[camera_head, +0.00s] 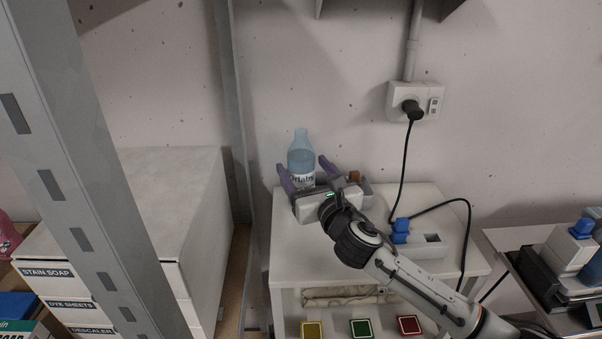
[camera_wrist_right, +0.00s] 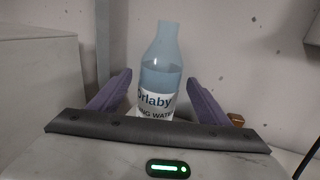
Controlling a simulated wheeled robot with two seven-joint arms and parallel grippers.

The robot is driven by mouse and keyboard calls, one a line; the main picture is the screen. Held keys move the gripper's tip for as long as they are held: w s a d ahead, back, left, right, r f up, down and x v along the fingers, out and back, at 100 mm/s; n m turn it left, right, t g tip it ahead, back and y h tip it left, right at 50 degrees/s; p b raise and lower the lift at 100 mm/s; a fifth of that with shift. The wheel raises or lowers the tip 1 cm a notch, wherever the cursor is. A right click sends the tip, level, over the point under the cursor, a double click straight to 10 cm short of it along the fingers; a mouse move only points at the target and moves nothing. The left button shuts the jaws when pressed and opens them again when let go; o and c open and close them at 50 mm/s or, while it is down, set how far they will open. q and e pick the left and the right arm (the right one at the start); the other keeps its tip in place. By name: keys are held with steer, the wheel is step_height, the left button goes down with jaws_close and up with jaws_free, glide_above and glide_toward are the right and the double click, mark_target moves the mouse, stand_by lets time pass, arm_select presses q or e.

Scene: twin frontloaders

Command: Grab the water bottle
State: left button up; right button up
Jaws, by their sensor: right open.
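The water bottle (camera_head: 301,157) is clear blue with a white label and stands upright on the white table (camera_head: 430,205), near its back left corner. My right gripper (camera_head: 305,166) is open, with its purple fingers on either side of the bottle in the head view. In the right wrist view the bottle (camera_wrist_right: 161,78) stands between the two fingers of my right gripper (camera_wrist_right: 162,90), its lower part hidden by the gripper body. I cannot tell whether a finger touches it. My left gripper is not in view.
A grey metal post (camera_head: 88,150) and a white drawer box (camera_head: 170,200) stand left of the table. A power strip (camera_head: 425,246) with a blue plug and black cable lies on the table's right. A small brown-topped item (camera_head: 355,177) sits just right of the gripper.

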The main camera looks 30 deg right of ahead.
steer(key=shift+w, duration=0.2)
steer(key=c, duration=1.3)
steer(key=shift+r, duration=0.1)
steer(key=shift+c, duration=0.9)
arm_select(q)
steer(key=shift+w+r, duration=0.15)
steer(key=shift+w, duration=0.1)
arm_select(e)
steer(key=shift+c, duration=0.2)
